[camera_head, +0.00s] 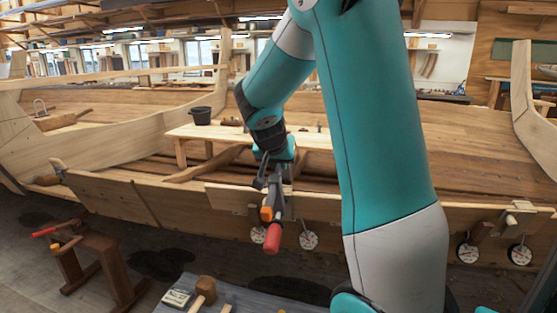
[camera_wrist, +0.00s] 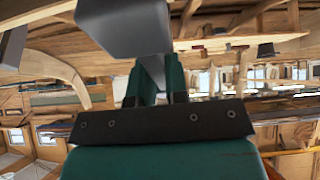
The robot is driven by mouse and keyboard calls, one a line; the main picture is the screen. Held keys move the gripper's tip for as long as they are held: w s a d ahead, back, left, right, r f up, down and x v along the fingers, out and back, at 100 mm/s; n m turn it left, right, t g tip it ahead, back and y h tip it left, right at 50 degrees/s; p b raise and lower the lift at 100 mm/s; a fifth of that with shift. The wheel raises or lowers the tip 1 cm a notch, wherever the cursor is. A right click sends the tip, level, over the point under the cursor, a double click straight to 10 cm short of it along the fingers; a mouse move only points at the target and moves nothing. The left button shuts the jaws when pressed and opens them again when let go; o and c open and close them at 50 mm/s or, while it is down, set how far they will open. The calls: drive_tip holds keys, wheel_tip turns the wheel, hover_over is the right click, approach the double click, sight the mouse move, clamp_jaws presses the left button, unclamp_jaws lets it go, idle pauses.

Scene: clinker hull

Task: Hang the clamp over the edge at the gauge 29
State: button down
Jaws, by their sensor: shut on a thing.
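The clamp (camera_head: 272,213) has a grey metal body, an orange part and a red handle that points down. My gripper (camera_head: 272,160) is shut on it from above, at the top edge of the hull's upper plank (camera_head: 330,207). The clamp hangs in front of the plank's face; I cannot tell if its jaw straddles or touches the edge. In the wrist view a grey metal part of the clamp (camera_wrist: 125,25) fills the top, beyond the fingers. Round white gauges hang below the edge: one (camera_head: 257,234) partly behind the clamp, one (camera_head: 308,240) just right. Their numbers are unreadable.
Two more gauges (camera_head: 467,252) (camera_head: 520,254) sit farther right, near a wooden piece (camera_head: 515,213) on the edge. A bench (camera_head: 190,135) with a dark bucket (camera_head: 200,115) stands inside the hull. A mallet (camera_head: 206,288) lies on a grey surface in front. A brown sawhorse (camera_head: 100,258) stands left.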

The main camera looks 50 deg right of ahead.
sight(284, 187)
drive_tip(key=shift+w+d+f+b, duration=0.2)
drive_tip(key=shift+d+f+b, duration=0.25)
drive_tip(key=shift+f+b, duration=0.6)
drive_tip(key=shift+w+d+f+b, duration=0.15)
drive_tip(key=shift+d+f+b, duration=0.4)
drive_tip(key=shift+f, duration=0.85)
drive_tip(key=shift+w+d+f+b, duration=0.2)
drive_tip(key=shift+d+f+b, duration=0.1)
drive_tip(key=shift+f+b, duration=0.8)
drive_tip(key=shift+f, duration=0.3)
drive_tip(key=shift+s+a+f, duration=0.1)
drive_tip(key=shift+s+a, duration=0.05)
drive_tip(key=shift+a, duration=0.05)
drive_tip(key=c, duration=1.1)
unclamp_jaws()
drive_tip(key=shift+o, duration=0.2)
drive_tip(key=shift+f, duration=0.1)
drive_tip(key=v, duration=1.7)
drive_tip(key=shift+a+r+b, duration=0.2)
drive_tip(key=shift+r+b, duration=0.05)
drive_tip(key=shift+b, duration=0.05)
